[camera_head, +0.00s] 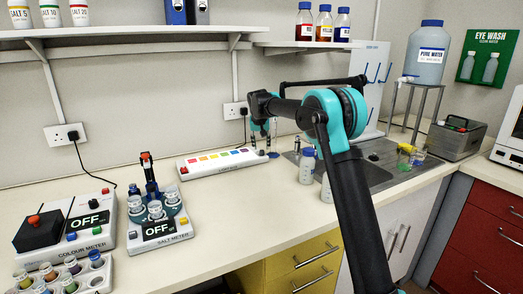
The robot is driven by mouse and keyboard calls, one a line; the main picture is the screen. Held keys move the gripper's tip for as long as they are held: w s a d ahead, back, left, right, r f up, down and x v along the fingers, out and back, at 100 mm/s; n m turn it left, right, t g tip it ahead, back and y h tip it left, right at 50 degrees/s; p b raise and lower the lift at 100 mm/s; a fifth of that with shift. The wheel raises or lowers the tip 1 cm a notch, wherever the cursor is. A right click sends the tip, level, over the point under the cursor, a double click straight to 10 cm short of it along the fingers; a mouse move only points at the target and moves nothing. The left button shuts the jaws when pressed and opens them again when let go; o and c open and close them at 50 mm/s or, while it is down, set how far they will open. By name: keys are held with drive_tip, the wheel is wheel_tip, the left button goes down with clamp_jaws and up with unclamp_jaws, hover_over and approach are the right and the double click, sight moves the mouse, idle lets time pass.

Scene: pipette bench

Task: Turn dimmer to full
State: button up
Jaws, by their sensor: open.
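A long white strip unit (221,163) lies on the bench against the back wall, with a row of coloured squares along its top and small lettering too blurred to read. A small dark part sits at its right end, partly hidden by my gripper; I cannot tell whether it is the dimmer's knob or how it is turned. My gripper (261,147) is open and points down at that right end. Its fingers are small and dark here, and I cannot tell whether they touch anything. My arm comes in from the lower right and crosses the bench.
A colour meter (85,238) and a salt meter (160,232), both reading OFF, stand to the left. White bottles (307,167) stand right of the strip, before the sink (365,170). A shelf (130,32) hangs above. Bench between salt meter and bottles is clear.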

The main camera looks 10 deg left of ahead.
sight(261, 151)
drive_tip(key=shift+x, duration=1.55)
clamp_jaws()
